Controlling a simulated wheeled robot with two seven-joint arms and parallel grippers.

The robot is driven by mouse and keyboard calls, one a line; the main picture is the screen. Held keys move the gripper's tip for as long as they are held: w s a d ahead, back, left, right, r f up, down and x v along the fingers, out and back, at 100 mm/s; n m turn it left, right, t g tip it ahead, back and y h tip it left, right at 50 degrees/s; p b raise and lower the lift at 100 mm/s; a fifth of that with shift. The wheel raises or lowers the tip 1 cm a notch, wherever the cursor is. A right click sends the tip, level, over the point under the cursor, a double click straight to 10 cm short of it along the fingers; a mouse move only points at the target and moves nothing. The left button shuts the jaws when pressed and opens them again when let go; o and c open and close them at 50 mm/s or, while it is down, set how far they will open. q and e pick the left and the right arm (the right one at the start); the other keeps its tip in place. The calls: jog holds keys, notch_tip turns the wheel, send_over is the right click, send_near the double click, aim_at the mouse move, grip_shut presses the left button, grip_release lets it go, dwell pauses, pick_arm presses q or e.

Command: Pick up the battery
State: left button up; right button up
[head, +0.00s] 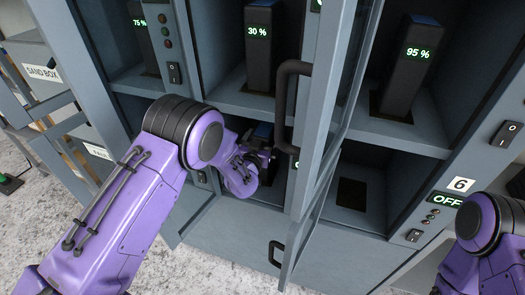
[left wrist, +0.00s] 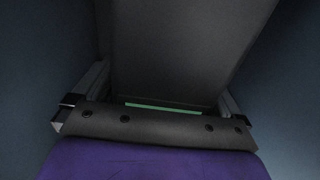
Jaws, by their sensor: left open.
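My left gripper is open at the front of that compartment. In the left wrist view, the dark battery (left wrist: 180,45) fills the space ahead between the two open fingers (left wrist: 155,95), with a green display strip low on its face. I cannot tell whether the fingers touch it. My right forearm shows at the right edge of the head view; its gripper is out of frame.
Other batteries stand in the upper compartments, reading 75% (head: 141,35), 30% (head: 260,45) and 95% (head: 408,65). An open cabinet door (head: 325,110) with a dark handle (head: 284,105) stands close right of my left gripper. The lower right compartment, number 6 (head: 375,178), is empty.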

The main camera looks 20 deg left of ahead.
pick_arm(q)
jog(key=c, duration=1.7)
jog(key=shift+w+r, duration=0.1)
jog(key=shift+r, duration=0.05)
grip_shut()
